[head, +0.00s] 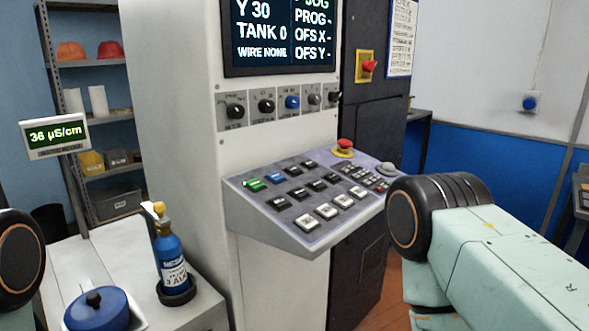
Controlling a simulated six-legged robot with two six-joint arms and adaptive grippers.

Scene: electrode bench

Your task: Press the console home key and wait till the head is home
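The console (237,223) has a sloped key panel with rows of black, white and grey keys, plus a green key (255,185) and a blue key (273,177) at its upper left. The key labels are too small to read, so I cannot tell which is the home key. The screen (280,36) above shows Y 30, TANK 0, WIRE NONE, PROG, OFS X and OFS Y; its top is cut off. My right arm comes in from the right, its joint beside the panel's right end. Only a joint of my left arm shows at the left edge. Neither gripper is in view.
A red emergency button (345,144) stands at the panel's back edge. A row of knobs (266,106) sits under the screen. At left, a white bench (110,255) holds a blue bottle (170,258) and a blue lidded pot (97,309). A meter (55,134) reads 36 µS/cm.

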